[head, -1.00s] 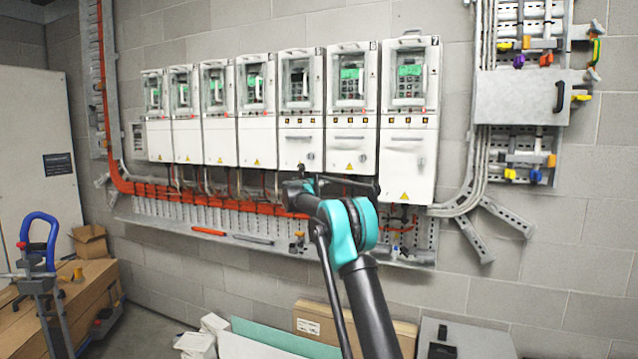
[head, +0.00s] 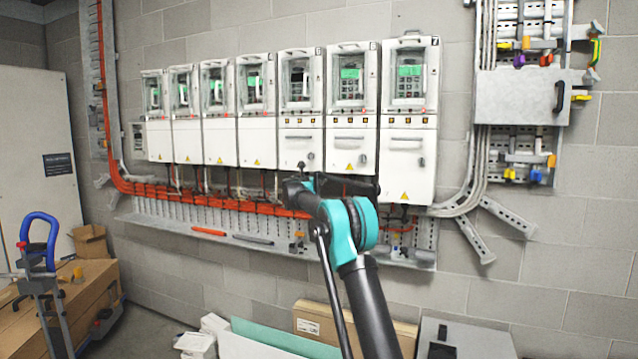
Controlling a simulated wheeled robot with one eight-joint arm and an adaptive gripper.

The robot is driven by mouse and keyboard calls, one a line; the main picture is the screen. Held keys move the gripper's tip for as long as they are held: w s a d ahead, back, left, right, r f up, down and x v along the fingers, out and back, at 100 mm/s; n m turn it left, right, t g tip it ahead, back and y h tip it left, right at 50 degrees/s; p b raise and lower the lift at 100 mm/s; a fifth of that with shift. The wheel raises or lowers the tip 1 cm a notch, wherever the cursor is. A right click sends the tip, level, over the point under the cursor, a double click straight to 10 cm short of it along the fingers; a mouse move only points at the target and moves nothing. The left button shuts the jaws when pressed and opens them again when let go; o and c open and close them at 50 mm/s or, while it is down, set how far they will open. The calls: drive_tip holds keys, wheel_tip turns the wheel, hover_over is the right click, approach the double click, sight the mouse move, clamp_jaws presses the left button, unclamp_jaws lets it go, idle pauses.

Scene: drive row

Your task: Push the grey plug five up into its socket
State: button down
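The fifth drive from the left (head: 300,148) is a white cabinet on the wall with a dark display window. My gripper (head: 303,184) is at its lower edge, at the far end of my arm. It is small, dark and partly covered by my own wrist, so its fingers cannot be made out. The grey plug five and its socket cannot be picked out; the underside of this drive is hidden behind my gripper and arm. I cannot tell whether my gripper touches the plug.
A perforated grey tray (head: 180,220) with orange cables runs under the row of drives. An orange bar (head: 209,231) and a dark grey bar (head: 253,239) lie on it. A grey box (head: 522,97) with conduits is at right. Cardboard and panels stand below.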

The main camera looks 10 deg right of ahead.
drive_tip(key=shift+r, duration=0.85)
drive_tip(key=c, duration=1.2)
unclamp_jaws()
drive_tip(key=shift+o, duration=0.2)
drive_tip(key=shift+s+a, duration=0.1)
drive_tip(key=v, duration=1.1)
drive_tip(key=shift+s+a, duration=0.15)
drive_tip(key=shift+s, duration=0.2)
